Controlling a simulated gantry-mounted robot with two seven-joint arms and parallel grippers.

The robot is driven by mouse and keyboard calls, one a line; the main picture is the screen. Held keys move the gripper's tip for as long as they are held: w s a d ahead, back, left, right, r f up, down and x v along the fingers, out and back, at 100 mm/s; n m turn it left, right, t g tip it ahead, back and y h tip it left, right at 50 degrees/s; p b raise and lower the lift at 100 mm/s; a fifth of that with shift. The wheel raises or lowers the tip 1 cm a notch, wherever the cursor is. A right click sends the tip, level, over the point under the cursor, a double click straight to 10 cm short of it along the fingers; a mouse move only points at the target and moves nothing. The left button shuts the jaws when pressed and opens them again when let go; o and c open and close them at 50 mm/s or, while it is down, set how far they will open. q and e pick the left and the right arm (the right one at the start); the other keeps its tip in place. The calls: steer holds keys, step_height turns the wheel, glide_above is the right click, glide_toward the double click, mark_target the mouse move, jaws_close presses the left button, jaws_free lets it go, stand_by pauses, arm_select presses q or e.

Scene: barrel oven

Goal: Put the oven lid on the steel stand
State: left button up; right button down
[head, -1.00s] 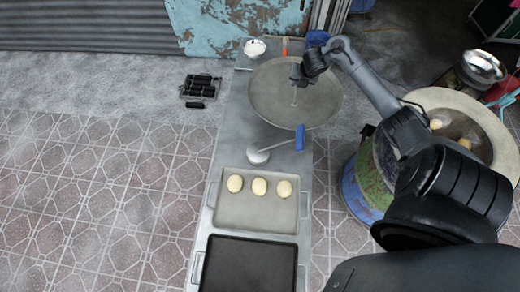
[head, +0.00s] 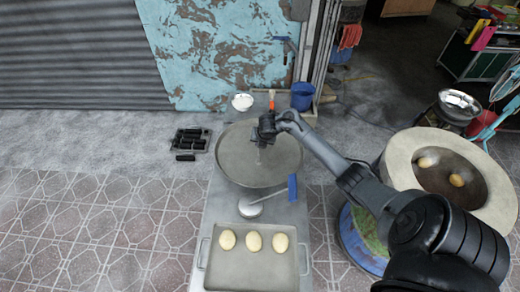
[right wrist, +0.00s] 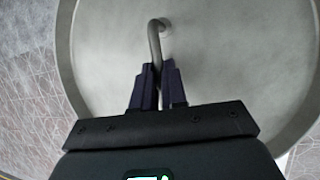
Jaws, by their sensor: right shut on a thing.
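The oven lid (head: 240,168) is a wide round grey disc in the middle of the head view, over the far half of the long steel stand (head: 222,212). My right gripper (head: 265,135) is above it, shut on its thin bent handle (right wrist: 155,45). In the right wrist view the fingers (right wrist: 158,75) pinch the handle, and the lid (right wrist: 230,60) fills most of the picture. The lid looks roughly level. I cannot tell whether it touches the stand. It hides the stand's surface beneath. My left gripper is not in view.
A tray (head: 211,265) with three dough pieces and a round tool (head: 252,209) with a blue handle (head: 292,187) lie nearer on the stand. A white bowl (head: 242,102) sits at its far end. The open barrel oven (head: 402,148), with bread inside, stands to the right.

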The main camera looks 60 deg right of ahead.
steer(key=shift+f+b, duration=0.55)
steer(key=shift+f, duration=1.4)
steer(key=c, duration=1.2)
jaws_free()
steer(key=shift+f, duration=0.1)
steer(key=shift+o, duration=0.2)
